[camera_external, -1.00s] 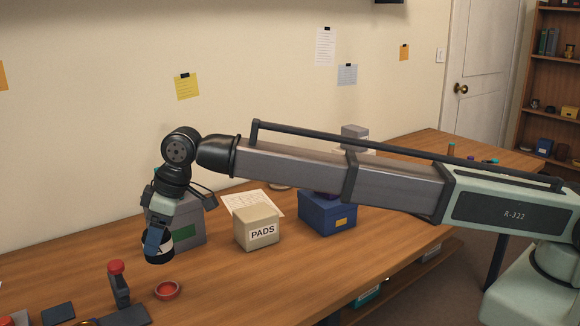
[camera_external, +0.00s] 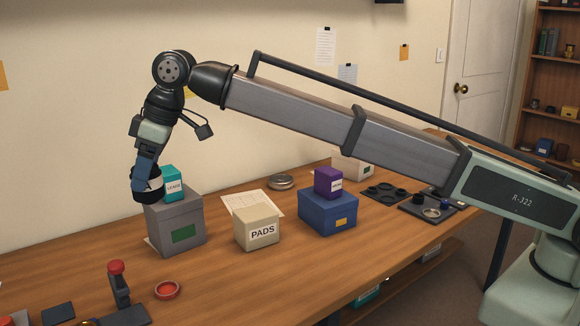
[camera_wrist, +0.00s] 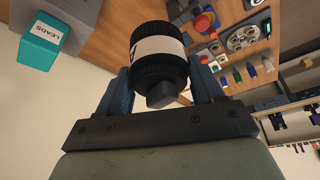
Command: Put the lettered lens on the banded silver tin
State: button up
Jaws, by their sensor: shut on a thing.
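The lens (camera_external: 148,195) is a black cylinder with a white band, part of a dark letter showing at the band's edge in the wrist view (camera_wrist: 158,62). My gripper (camera_external: 147,174) is shut on it, with a blue finger on either side in the wrist view. It holds the lens raised at the left, in front of the upper left part of the grey box in the outside view. A round, low silver tin (camera_external: 281,182) lies farther back on the table, between the paper and the purple box; its bands are too small to make out.
The grey box (camera_external: 183,232) carries a teal LEADS box (camera_external: 173,184). A PADS box (camera_external: 257,230) and a blue box (camera_external: 327,215) with a purple box (camera_external: 328,183) on top stand to the right. A red-topped press (camera_external: 118,285) and red dish (camera_external: 167,290) are in front.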

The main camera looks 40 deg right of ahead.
jog(key=w+d+r+m, duration=0.1)
jog(key=w+d+m, duration=0.1)
jog(key=w+d, duration=0.8)
jog(key=m+t+h, duration=0.2)
jog(key=m, duration=0.3)
send_over(281, 178)
jog(key=shift+s+f, duration=0.15)
jog(key=shift+f, duration=10.35)
jog(key=shift+f, duration=0.15)
jog(key=o, duration=1.5)
